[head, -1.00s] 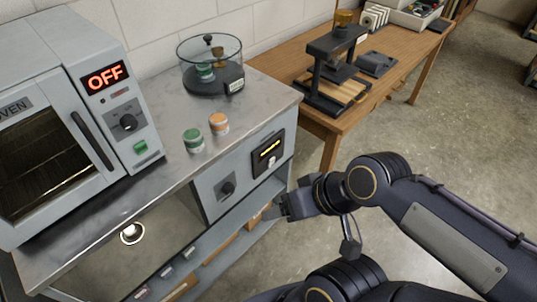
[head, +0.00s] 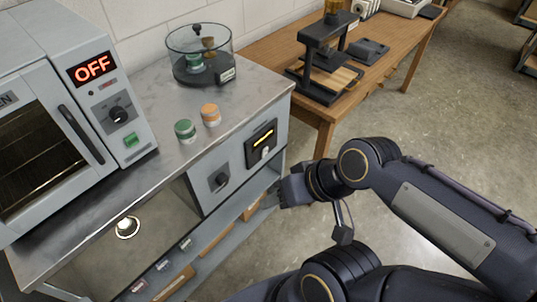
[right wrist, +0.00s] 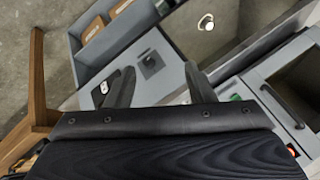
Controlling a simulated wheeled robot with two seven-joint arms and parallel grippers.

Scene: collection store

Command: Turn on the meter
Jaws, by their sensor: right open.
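The meter (head: 261,143) is a dark panel with a lit yellow bar on the grey cabinet's front, near its right end. A small white switch (head: 265,153) sits low on the panel. A black knob (head: 219,180) is to its left. My right gripper (head: 287,191) is just below and right of the meter, apart from it. In the right wrist view its two fingers (right wrist: 160,88) are spread and empty. There the switch (right wrist: 103,87) shows beside the left finger, which hides part of the panel, and the knob (right wrist: 150,63) shows between the fingers. My left gripper is out of view.
An oven (head: 120,115) reading OFF stands on the cabinet top (head: 150,180) at left. A green jar (head: 185,131), an orange jar (head: 211,114) and a glass-walled device (head: 198,58) stand there too. A wooden table (head: 325,105) with a press is behind. Open floor lies to the right.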

